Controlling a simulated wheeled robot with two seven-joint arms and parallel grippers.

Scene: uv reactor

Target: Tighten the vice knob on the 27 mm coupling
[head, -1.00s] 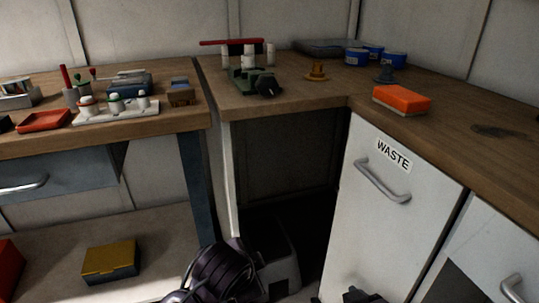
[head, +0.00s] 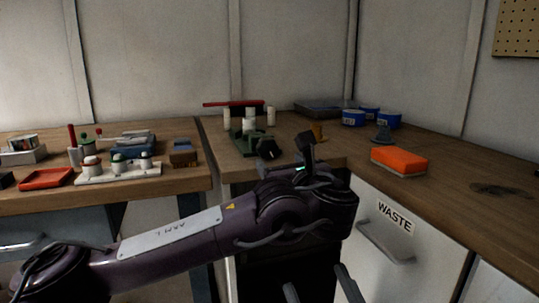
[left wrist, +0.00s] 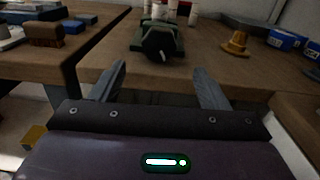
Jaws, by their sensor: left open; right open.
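A green vice (head: 238,140) with a dark knob (head: 267,149) on its front stands on the wooden corner bench. White cylindrical pieces (head: 250,117) and a red bar (head: 232,104) are at the vice; I cannot tell which piece is the 27 mm coupling. In the left wrist view the knob (left wrist: 157,43) is ahead, beyond and between my fingers. My left gripper (head: 284,162) is open and empty, short of the knob and apart from it; it also shows in the left wrist view (left wrist: 160,82). My right gripper (head: 320,287) shows at the bottom edge, open and empty.
A yellow-brown flanged piece (head: 319,132), blue tins (head: 353,118) and an orange sponge (head: 399,160) are on the bench to the right. A white rack (head: 118,171) and red tray (head: 46,179) are on the left bench. A gap separates the benches.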

